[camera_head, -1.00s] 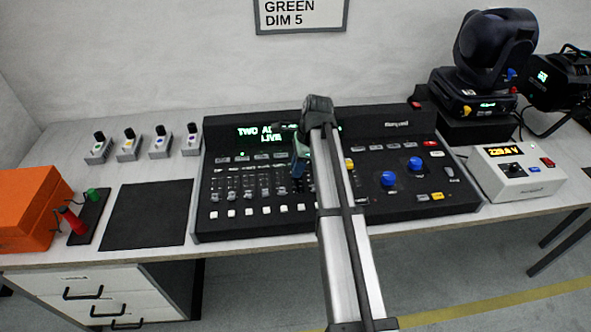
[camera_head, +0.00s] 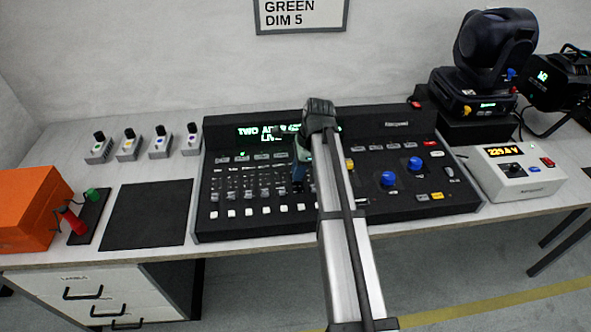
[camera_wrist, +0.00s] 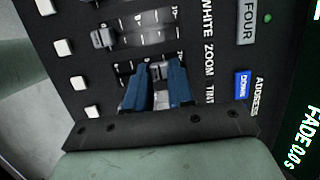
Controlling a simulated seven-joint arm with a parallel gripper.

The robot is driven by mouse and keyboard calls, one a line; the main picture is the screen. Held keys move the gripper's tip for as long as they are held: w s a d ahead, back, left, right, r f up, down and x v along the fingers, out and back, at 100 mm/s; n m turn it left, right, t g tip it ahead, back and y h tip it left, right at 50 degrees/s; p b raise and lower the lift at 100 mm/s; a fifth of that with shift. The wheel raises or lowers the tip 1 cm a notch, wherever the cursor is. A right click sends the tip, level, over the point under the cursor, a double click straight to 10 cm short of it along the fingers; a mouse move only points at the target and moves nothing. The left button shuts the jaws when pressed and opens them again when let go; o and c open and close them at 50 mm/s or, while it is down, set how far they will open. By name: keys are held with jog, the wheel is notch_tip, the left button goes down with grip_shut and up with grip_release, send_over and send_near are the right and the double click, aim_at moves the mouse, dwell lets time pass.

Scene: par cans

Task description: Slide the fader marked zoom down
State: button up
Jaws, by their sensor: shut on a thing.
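The black console (camera_head: 215,215) has a row of faders on its left half. In the wrist view, my gripper (camera_wrist: 158,80) has its two blue fingers shut on the zoom fader (camera_wrist: 157,72), whose small cap shows between them. The cap sits towards the end of its track nearer the ZOOM label (camera_wrist: 209,60). The WHITE and TINT labels flank that label. In the head view, my gripper (camera_head: 299,176) is low over the faders, and my arm hides part of the console.
A neighbouring fader cap (camera_wrist: 103,37) stands beside my gripper, with white buttons (camera_wrist: 64,47) beyond. A blue button (camera_wrist: 242,84) is near the labels. Blue knobs (camera_head: 388,179) lie right of my arm. The lit display (camera_head: 258,134) is partly covered.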

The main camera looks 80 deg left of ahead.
aim_at(297, 192)
jog(key=shift+d, duration=2.65)
jog(key=shift+o, duration=1.8)
jog(key=shift+r, duration=0.15)
jog(key=shift+s+v, duration=0.25)
jog(key=shift+v, duration=0.7)
jog(key=shift+s+v, duration=0.2)
jog(key=shift+v, duration=0.75)
jog(key=shift+s+v, duration=0.25)
jog(key=shift+v, duration=0.65)
jog(key=shift+r, duration=0.15)
